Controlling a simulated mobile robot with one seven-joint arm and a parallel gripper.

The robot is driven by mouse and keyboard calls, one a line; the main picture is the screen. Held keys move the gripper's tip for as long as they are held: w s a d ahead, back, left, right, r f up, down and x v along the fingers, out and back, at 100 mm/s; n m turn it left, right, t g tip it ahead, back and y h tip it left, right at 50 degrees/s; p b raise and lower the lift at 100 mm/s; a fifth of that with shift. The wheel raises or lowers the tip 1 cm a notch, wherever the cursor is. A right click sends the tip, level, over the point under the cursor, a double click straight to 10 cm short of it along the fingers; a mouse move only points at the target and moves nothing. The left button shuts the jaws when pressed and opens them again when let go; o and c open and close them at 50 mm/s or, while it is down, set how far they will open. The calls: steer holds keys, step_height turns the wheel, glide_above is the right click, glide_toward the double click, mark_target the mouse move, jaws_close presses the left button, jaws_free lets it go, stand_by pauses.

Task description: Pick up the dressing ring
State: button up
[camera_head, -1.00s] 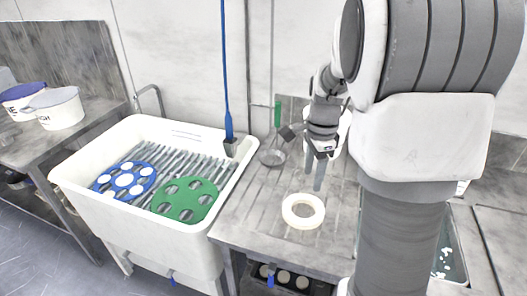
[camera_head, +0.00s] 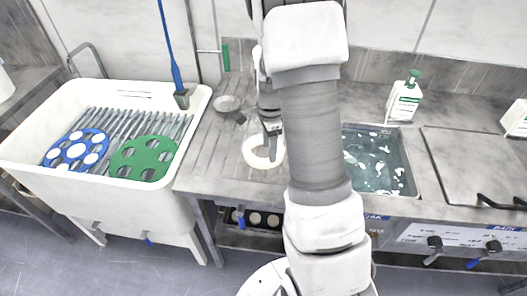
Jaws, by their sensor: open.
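The dressing ring (camera_head: 252,160) is a cream-white ring lying flat on the grey metal worktop, right of the white sink. My arm covers part of its right side. My gripper (camera_head: 271,151) points down over the ring, with its fingertips close to the ring's right part. The fingers look apart, with nothing seen held between them. I cannot tell whether the fingertips touch the ring or straddle its wall.
The white sink (camera_head: 30,130) holds a blue disc (camera_head: 62,152) and a green disc (camera_head: 128,166) on a ribbed rack. A metal strainer (camera_head: 228,103) lies behind the ring. A water basin (camera_head: 385,165) and a green-capped bottle (camera_head: 404,98) stand to the right.

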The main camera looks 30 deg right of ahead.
mark_target(267, 161)
steer(key=f, duration=0.5)
steer(key=shift+w+a, duration=0.1)
steer(key=shift+a, duration=0.15)
steer(key=shift+c, duration=0.3)
jaws_close()
steer(key=shift+w, duration=0.1)
stand_by(0.7)
